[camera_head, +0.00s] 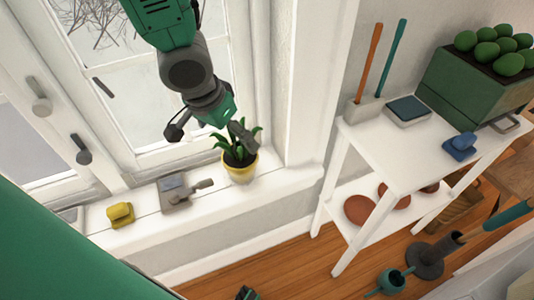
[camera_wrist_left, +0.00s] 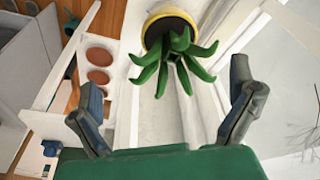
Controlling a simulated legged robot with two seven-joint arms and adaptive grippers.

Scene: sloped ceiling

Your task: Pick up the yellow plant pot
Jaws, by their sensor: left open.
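The yellow plant pot (camera_head: 240,173) stands upright on the white windowsill with a leafy green plant in it. In the left wrist view the pot (camera_wrist_left: 169,20) is at the top, with the plant's leaves pointing toward the camera. My left gripper (camera_head: 209,132) is open and empty, above the pot and a little to its left. One finger overlaps the leaves in the head view; I cannot tell if it touches them. In the wrist view the left gripper's fingers (camera_wrist_left: 165,88) are spread, with the leaves beyond and between them. A dark green piece at the head view's bottom edge may be my right gripper (camera_head: 247,293).
A yellow block-like item (camera_head: 120,214) and a grey device (camera_head: 176,193) sit on the sill left of the pot. The window frame is close behind. A white shelf table (camera_head: 385,145) stands at right, holding a green planter box (camera_head: 445,92) and tools.

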